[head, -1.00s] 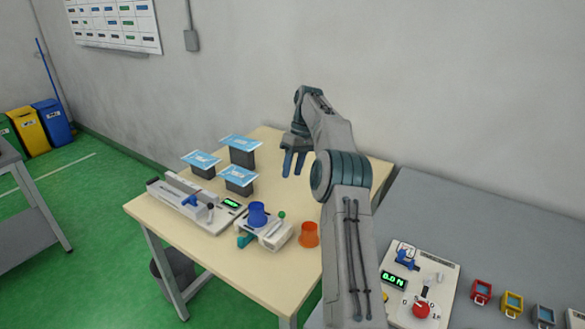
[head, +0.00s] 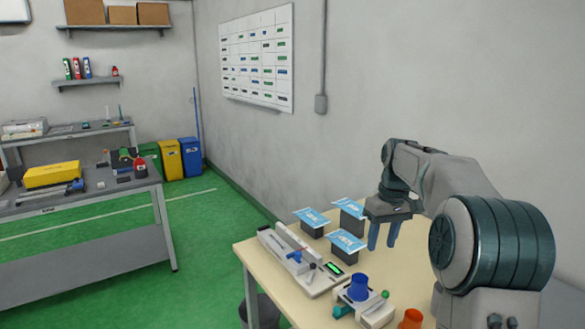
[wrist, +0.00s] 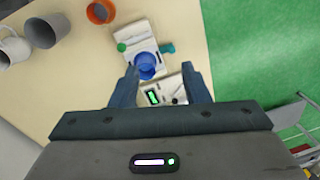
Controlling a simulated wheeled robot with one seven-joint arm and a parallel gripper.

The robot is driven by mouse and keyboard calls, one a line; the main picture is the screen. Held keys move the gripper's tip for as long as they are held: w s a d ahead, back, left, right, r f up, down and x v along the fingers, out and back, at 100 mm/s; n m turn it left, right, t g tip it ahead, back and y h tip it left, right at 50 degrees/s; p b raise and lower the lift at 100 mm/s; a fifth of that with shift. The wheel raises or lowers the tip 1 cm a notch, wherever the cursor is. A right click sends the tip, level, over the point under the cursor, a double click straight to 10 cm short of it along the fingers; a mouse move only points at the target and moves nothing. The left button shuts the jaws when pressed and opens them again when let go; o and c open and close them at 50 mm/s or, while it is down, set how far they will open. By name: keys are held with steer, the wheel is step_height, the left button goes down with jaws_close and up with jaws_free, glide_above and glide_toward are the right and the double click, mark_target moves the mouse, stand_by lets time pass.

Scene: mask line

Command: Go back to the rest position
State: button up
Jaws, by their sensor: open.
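My gripper (head: 383,234) is raised above the wooden table (head: 262,256) in the head view, fingers pointing down. In the wrist view my gripper (wrist: 160,88) has its two fingers apart with nothing held between them. Below and beyond the fingers, a blue cup (wrist: 147,66) stands on a small white device; the cup also shows in the head view (head: 359,287), apart from the gripper.
An orange cup (head: 411,319) stands near the device. A long white sealer-like device (head: 300,262) and several dark blocks topped with blue-white packets (head: 345,241) occupy the table. A grey bench (head: 90,202) stands left across green floor (head: 210,240).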

steer(key=s+a+r+m+t+h, duration=0.1)
steer(key=s+a, duration=0.2)
steer(key=s, duration=0.5)
steer(key=s+a+m+t, duration=0.1)
steer(key=s+a, duration=0.1)
steer(key=s, duration=0.6)
steer(key=s+f+m+t, duration=0.1)
steer(key=s+f, duration=0.2)
steer(key=s, duration=0.4)
steer(key=s+a+f, duration=0.1)
steer(key=s+f, duration=0.2)
steer(key=s, duration=0.4)
steer(key=shift+a+f+m+t, duration=0.25)
steer(key=shift+a+m+t, duration=0.05)
steer(key=shift+m+t, duration=0.1)
